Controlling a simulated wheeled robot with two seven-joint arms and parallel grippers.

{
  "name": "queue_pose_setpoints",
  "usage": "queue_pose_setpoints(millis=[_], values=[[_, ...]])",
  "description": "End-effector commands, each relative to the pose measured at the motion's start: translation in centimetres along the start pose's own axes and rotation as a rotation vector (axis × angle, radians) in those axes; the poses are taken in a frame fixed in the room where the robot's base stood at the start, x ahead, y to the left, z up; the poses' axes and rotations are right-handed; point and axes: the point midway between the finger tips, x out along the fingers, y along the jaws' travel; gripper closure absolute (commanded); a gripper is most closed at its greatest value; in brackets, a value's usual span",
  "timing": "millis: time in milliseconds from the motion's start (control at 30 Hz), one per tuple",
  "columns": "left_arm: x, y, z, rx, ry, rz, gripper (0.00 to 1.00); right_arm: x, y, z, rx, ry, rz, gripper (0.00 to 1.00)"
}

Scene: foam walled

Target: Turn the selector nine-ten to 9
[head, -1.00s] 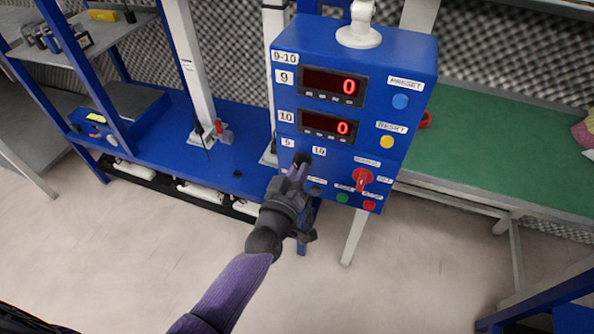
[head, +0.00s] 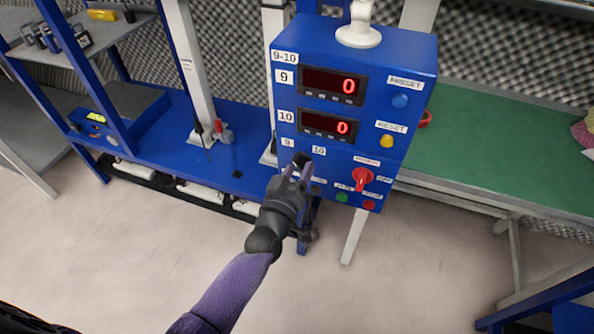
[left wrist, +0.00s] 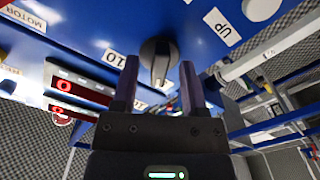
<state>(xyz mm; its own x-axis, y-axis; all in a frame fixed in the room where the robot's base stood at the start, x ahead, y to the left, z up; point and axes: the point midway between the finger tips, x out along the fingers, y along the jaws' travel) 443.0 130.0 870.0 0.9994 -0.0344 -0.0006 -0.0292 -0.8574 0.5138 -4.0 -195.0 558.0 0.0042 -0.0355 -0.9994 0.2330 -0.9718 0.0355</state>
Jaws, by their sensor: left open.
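The selector nine-ten, a black knob (head: 301,159), sits on the front of the blue control box (head: 322,50), below the lower display, near the labels 9 and 10. My left gripper (head: 297,174) is open just in front of and below the knob in the head view. In the left wrist view the knob (left wrist: 157,60) shows beyond and between the two purple fingers (left wrist: 158,88), apart from them as far as I can see. The gripper partly covers the labels beneath the knob. I cannot tell exactly where the knob points. My right gripper is not in view.
A red rotary switch (head: 362,180) is right of the selector, with a green button (head: 341,197) and a red button (head: 369,205) below it. Blue (head: 400,101) and yellow (head: 387,141) buttons are higher. A green-topped bench (head: 490,150) stands at right.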

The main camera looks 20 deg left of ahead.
Motion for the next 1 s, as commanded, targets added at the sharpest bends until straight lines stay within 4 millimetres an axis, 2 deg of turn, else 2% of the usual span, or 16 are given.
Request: queue_pose_setpoints(millis=[167,367,500,600,1000], values=[[-0.6,0.1,-0.1,0.001,0.0,0.0,0.44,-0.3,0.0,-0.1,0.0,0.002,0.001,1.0],[-5.2,0.1,-0.3,0.001,-0.003,-0.001,0.44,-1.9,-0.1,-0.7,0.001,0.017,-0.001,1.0],[-8.3,0.1,-0.1,0.001,-0.003,0.0,0.44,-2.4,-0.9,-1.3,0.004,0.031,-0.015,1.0],[-9.5,0.1,-0.1,0.001,-0.001,0.0,0.44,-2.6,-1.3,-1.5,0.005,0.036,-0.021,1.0],[-9.9,0.0,0.0,0.0,0.0,0.0,0.44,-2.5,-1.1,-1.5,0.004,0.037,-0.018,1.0]])
